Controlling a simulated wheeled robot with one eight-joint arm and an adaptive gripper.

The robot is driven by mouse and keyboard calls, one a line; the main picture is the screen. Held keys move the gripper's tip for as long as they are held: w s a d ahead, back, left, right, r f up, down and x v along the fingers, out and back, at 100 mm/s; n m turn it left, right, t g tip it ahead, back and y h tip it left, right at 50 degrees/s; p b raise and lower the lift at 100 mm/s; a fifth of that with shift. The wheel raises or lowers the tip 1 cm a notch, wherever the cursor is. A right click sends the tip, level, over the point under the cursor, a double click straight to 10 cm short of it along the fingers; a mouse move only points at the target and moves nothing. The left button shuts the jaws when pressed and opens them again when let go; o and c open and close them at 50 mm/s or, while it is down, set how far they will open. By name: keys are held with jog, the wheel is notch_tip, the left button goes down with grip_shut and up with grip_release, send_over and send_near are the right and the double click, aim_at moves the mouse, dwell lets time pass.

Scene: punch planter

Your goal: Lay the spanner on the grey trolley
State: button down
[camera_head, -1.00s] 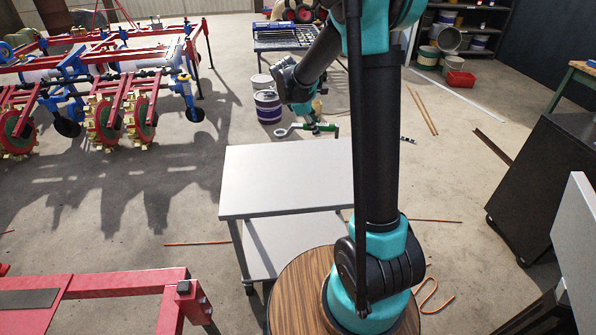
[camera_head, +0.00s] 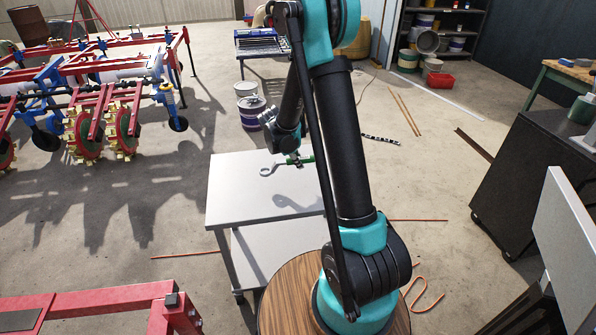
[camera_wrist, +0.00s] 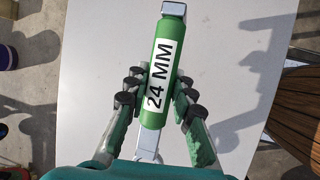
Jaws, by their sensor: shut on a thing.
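The spanner (camera_wrist: 158,75) has a green grip marked "24 MM" and silver metal ends. In the wrist view my gripper (camera_wrist: 160,92) is shut on the green grip, with a row of dark finger pads along each side. In the head view the spanner's ring end (camera_head: 268,170) sticks out to the left of my gripper (camera_head: 298,158), which is partly hidden by my arm. The grey trolley (camera_head: 240,190) has a flat, pale top and a lower shelf. The spanner is held above the trolley top, and its shadow falls on the top apart from it.
Paint tins (camera_head: 251,110) stand on the floor behind the trolley. A red and blue farm machine (camera_head: 90,100) is at the left, and a red frame (camera_head: 100,303) is at front left. A dark cabinet (camera_head: 530,180) stands at the right. The trolley top is otherwise bare.

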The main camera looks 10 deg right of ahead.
jog(key=shift+f, duration=2.45)
jog(key=c, duration=1.3)
grip_release()
jog(key=shift+f, duration=0.1)
jog(key=v, duration=1.2)
jog(key=s+d+m+y, duration=0.2)
jog(key=s+m, duration=0.6)
jog(key=s, duration=0.5)
jog(key=s+d+r+m+t+y, duration=0.1)
jog(key=s+d+m, duration=0.3)
jog(key=s+m, duration=0.5)
jog(key=s+y, duration=0.1)
jog(key=s, duration=0.3)
jog(key=shift+d+r+y, duration=0.25)
jog(key=shift+r+y, duration=0.05)
